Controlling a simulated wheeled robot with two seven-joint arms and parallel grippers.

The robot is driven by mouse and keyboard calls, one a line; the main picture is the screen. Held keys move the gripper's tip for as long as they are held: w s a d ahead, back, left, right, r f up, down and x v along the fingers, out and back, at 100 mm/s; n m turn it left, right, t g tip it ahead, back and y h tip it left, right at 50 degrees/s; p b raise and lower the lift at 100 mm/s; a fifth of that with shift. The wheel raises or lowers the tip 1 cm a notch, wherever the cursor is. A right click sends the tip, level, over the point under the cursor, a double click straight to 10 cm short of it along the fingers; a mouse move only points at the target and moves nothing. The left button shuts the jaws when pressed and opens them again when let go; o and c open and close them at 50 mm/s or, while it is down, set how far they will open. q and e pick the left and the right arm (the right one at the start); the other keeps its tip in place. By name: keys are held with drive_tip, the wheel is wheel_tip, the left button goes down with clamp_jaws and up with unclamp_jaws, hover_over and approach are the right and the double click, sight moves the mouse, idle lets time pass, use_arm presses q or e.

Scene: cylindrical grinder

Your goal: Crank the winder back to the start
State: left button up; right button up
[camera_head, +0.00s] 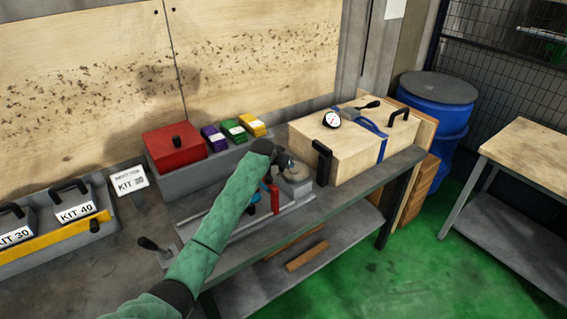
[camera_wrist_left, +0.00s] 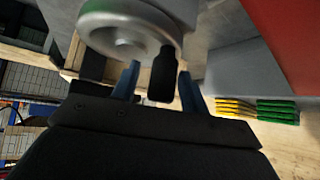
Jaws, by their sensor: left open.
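The winder is a silver round wheel (camera_wrist_left: 125,30) with a black crank knob (camera_wrist_left: 162,75) in the left wrist view. My left gripper (camera_wrist_left: 159,83) is open. Its two blue fingers stand on either side of the knob, with a gap showing at least on the left. In the head view my left arm in its green sleeve reaches over the grinder (camera_head: 222,228) on the bench. Its hand hides most of the winder there, and a metal round part (camera_head: 294,173) shows beside it. My right gripper is not in view.
A red box (camera_head: 173,143) and purple, green and yellow boxes (camera_head: 233,130) stand behind the grinder. A wooden box (camera_head: 335,150) with a dial gauge (camera_head: 331,119) stands to the right. A black-knobbed lever (camera_head: 150,244) is at the grinder's front left.

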use_arm(q)
drive_tip(key=shift+s+r, duration=0.1)
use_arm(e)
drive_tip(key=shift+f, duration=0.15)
use_arm(q)
drive_tip(key=shift+s+a+r, duration=0.15)
drive_tip(key=shift+s+a, duration=0.05)
drive_tip(key=b+v, duration=0.3)
drive_tip(key=v, duration=0.4)
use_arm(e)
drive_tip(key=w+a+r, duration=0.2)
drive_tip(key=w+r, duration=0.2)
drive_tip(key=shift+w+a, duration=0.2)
